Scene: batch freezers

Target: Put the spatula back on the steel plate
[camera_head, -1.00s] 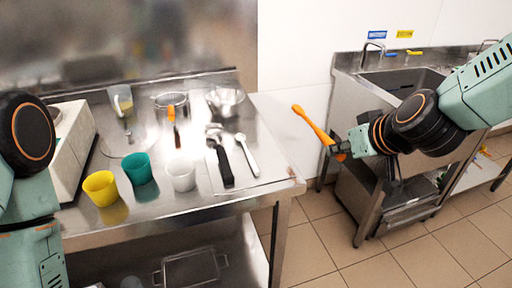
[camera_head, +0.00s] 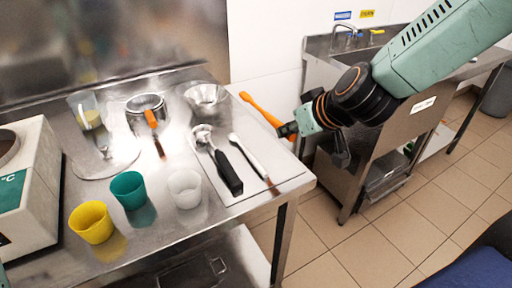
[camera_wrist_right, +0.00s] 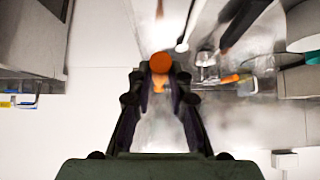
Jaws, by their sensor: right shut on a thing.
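The orange spatula (camera_head: 262,109) is held in the air by my right gripper (camera_head: 288,130), off the right edge of the steel table. Its long orange part points up and left. In the right wrist view the gripper's fingers (camera_wrist_right: 160,92) close around the orange piece (camera_wrist_right: 160,63), which points toward the camera. The flat steel plate (camera_head: 248,180) lies on the right part of the table. A black-handled scoop (camera_head: 226,169) and a white-handled tool (camera_head: 249,156) lie on it. My left gripper is out of view.
Yellow (camera_head: 91,223), green (camera_head: 128,190) and clear (camera_head: 185,189) cups stand along the table front. A jug (camera_head: 87,111), a strainer (camera_head: 146,105) with an orange-handled brush and a steel bowl (camera_head: 206,98) stand behind. A sink unit (camera_head: 335,180) stands at right.

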